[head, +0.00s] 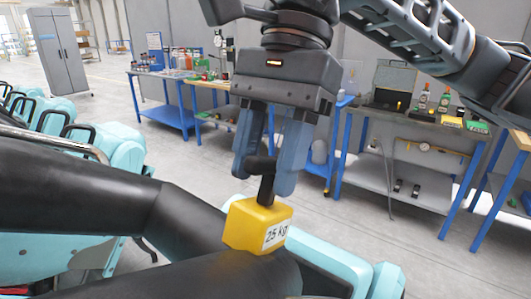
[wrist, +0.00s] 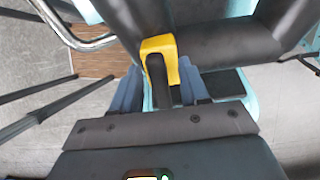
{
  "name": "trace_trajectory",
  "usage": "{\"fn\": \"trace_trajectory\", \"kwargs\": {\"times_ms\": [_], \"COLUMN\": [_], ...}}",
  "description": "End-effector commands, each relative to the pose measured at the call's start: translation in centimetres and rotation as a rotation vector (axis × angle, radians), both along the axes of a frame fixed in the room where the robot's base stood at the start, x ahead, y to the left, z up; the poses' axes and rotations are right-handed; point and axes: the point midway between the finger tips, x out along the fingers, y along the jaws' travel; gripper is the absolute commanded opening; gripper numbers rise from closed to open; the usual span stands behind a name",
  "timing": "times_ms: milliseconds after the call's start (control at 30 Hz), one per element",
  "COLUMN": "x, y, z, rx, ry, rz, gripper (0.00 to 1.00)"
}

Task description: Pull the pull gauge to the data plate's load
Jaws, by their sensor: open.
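A yellow weight (head: 257,226) marked "25 kg" rests on the black padded restraint of a teal coaster seat. Its black handle (head: 266,185) stands up between the blue fingers of my gripper (head: 264,180). In the wrist view the weight (wrist: 160,46) lies just beyond the fingertips, and the handle (wrist: 158,82) runs between the open fingers (wrist: 160,88). Whether a finger touches the handle I cannot tell. A yellow bar with a round dial (head: 425,147), possibly the pull gauge, is on the right bench's lower shelf. I cannot make out a data plate.
Black restraints (head: 75,195) and teal seats (head: 120,150) fill the left and front. A metal rail (wrist: 60,25) passes at the wrist view's upper left. Blue-legged workbenches (head: 400,120) with tools and bottles stand behind, across open grey floor (head: 345,220). A grey cabinet (head: 60,50) is farther back.

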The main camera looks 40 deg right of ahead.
Motion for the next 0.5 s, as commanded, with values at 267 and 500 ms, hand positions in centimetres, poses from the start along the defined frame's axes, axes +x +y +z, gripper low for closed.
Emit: {"fn": "trace_trajectory", "kwargs": {"times_ms": [267,500], "x": [-0.06,-0.05], "y": [0.16,0.15], "z": [-0.38,-0.36], "rx": [0.000,0.000], "ry": [0.001,0.001], "rz": [0.000,0.000], "gripper": [0.45,0.27]}}
